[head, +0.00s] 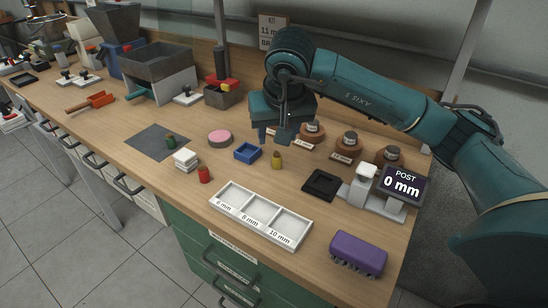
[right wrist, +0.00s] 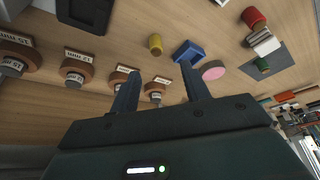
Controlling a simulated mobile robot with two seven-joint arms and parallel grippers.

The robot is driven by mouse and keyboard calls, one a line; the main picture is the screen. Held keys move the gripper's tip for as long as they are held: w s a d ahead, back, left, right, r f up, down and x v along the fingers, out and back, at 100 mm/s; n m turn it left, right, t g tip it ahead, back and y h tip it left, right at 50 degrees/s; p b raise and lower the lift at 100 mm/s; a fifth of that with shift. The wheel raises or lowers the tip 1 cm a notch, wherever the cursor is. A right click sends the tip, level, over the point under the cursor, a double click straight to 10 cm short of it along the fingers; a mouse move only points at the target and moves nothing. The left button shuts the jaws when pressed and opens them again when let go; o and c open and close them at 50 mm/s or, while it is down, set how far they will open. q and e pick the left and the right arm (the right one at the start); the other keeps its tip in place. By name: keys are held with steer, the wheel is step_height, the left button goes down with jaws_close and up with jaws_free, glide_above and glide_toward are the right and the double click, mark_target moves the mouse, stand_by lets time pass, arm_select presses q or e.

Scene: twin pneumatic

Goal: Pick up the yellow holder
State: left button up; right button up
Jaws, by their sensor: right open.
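The yellow holder (head: 277,160) is a small upright cylinder with a narrower top on the wooden bench, just right of the blue tray (head: 247,153). In the right wrist view the yellow holder (right wrist: 155,43) lies beyond the fingertips, roughly between their lines. My right gripper (head: 277,132) is above the bench, behind and above the yellow holder, and not touching it. In the right wrist view my right gripper (right wrist: 160,75) has its two fingers apart with nothing between them. My left gripper is not in view.
A row of brown labelled stands (head: 345,151) is behind and right of the holder. A black square tray (head: 322,185), a gauge reading "POST 0 mm" (head: 403,183) and a white three-compartment tray (head: 230,192) are nearby. A red cylinder (head: 204,175) stands left. Bench around the holder is mostly clear.

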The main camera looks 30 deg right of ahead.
mark_target(277, 154)
steer(key=x, duration=0.4)
steer(key=shift+f, duration=0.25)
steer(key=x, duration=0.5)
steer(key=shift+w+d, duration=0.1)
steer(key=shift+d, duration=0.3)
jaws_close()
